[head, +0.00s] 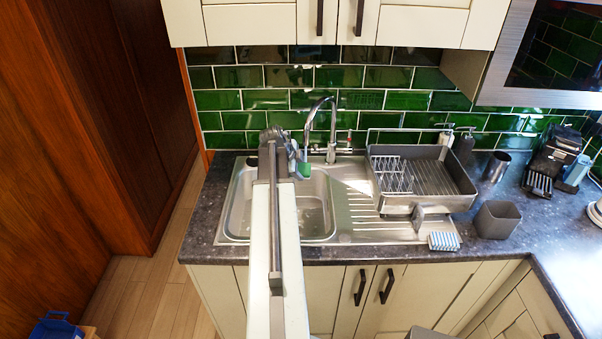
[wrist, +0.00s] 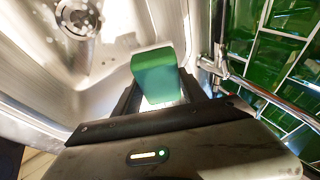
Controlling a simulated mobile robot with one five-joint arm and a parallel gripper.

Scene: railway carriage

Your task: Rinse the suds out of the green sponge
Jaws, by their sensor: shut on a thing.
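The green sponge (head: 305,170) is held over the sink basin (head: 318,208), close to the end of the curved tap (head: 331,122). In the wrist view the sponge (wrist: 155,75) sits between the two dark fingers of my gripper (wrist: 163,95), which is shut on it. The basin's drain (wrist: 76,18) shows at upper left there. I cannot make out running water.
A grey dish rack (head: 455,190) stands on the drainer right of the basin. A striped blue-and-white cloth or sponge (head: 444,241) lies at the drainer's front edge. A grey tub (head: 497,220) and a metal cup (head: 496,167) stand farther right. Green tiles (head: 350,77) back the counter.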

